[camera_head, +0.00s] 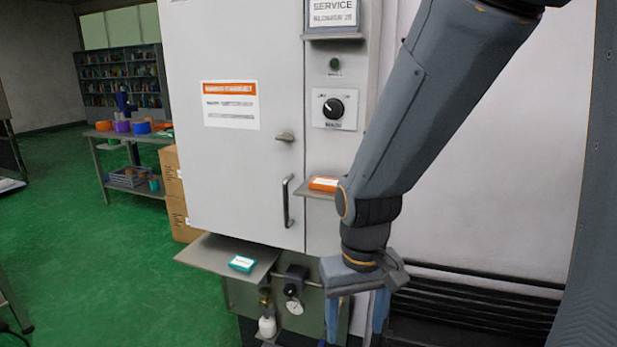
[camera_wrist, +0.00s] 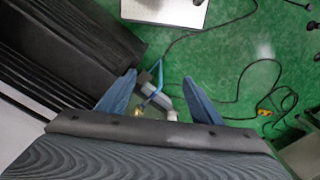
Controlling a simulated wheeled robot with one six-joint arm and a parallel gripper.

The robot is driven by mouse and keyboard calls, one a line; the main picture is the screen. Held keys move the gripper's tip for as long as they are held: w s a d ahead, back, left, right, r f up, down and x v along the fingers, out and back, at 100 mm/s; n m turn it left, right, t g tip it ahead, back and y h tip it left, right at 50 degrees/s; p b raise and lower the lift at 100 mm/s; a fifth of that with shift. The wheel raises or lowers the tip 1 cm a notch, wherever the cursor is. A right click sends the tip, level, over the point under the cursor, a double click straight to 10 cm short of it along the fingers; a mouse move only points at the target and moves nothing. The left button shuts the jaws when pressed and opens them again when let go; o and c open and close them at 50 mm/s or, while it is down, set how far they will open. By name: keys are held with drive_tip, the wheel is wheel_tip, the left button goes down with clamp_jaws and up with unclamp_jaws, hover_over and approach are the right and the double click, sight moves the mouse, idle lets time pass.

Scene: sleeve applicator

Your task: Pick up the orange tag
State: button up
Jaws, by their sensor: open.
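The orange tag (camera_head: 323,184) is a small orange block with a white label. It lies on a small grey shelf (camera_head: 313,193) on the right side of the cabinet front, in the head view. My gripper (camera_head: 356,318) is open and empty, pointing down, below and to the right of that shelf and apart from the tag. In the wrist view my gripper (camera_wrist: 160,95) shows two spread blue fingers with the green floor beneath. The tag is not in the wrist view.
The grey cabinet (camera_head: 240,150) has a vertical handle (camera_head: 287,202) and a dark knob (camera_head: 333,108). A teal tag (camera_head: 242,263) lies on a lower shelf (camera_head: 207,254). A gauge and a white bottle (camera_head: 267,326) are below. Cables (camera_wrist: 240,75) lie on the floor.

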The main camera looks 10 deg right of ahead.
sight(326, 181)
drive_tip(key=o, duration=0.4)
drive_tip(key=w+r+m+t+p, duration=0.1)
drive_tip(key=w+r+p, duration=0.3)
drive_tip(key=r, duration=0.5)
drive_tip(key=w+a+r+m+t+h+p, duration=0.1)
drive_tip(key=w+r+m+p, duration=0.2)
drive_tip(key=w+r, duration=0.5)
drive_tip(key=w+r+m+t+h+p, duration=0.1)
drive_tip(key=w+r+p, duration=0.4)
drive_tip(key=r, duration=0.6)
drive_tip(key=shift+w+a+r+m, duration=0.25)
drive_tip(key=shift+w+m, duration=0.25)
drive_tip(key=shift+m, duration=0.2)
drive_tip(key=shift+c, duration=0.2)
drive_tip(key=shift+p+x, duration=1.6)
drive_tip(key=shift+x, duration=2.25)
drive_tip(key=shift+w+d, duration=0.15)
drive_tip(key=shift+r, duration=0.1)
drive_tip(key=c, duration=1.1)
drive_tip(key=shift+c, duration=0.3)
drive_tip(key=shift+r+t+h+b, duration=0.15)
drive_tip(key=shift+t+h+b, duration=0.15)
